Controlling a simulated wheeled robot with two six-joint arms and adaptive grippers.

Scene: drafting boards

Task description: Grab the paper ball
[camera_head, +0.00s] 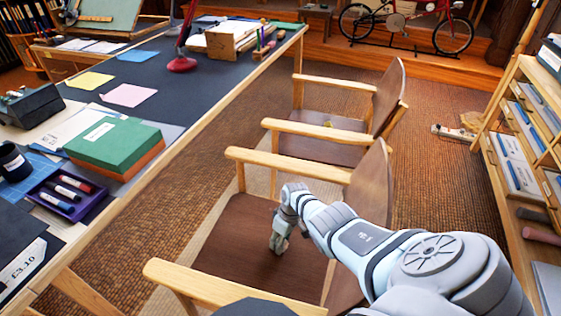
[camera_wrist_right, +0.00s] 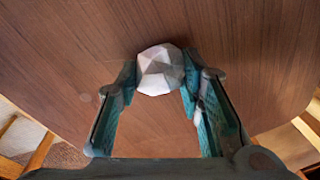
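The paper ball (camera_wrist_right: 160,70) is a small, faceted, white-grey ball at the brown wooden seat of a chair (camera_head: 235,240). In the right wrist view it sits between the fingertips of my right gripper (camera_wrist_right: 161,75), with a fingertip against each side. In the head view my right gripper (camera_head: 279,243) points down at the seat of the nearest chair, and the ball is hardly visible there. I cannot tell whether the ball still rests on the seat. My left gripper is not in view.
The chair's wooden armrests (camera_head: 290,162) and backrest (camera_head: 368,200) stand close around my right arm. A second chair (camera_head: 330,140) is just behind. The long desk (camera_head: 190,90) with a green box (camera_head: 112,142) and pen tray (camera_head: 70,197) is left. Shelves (camera_head: 520,140) stand right.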

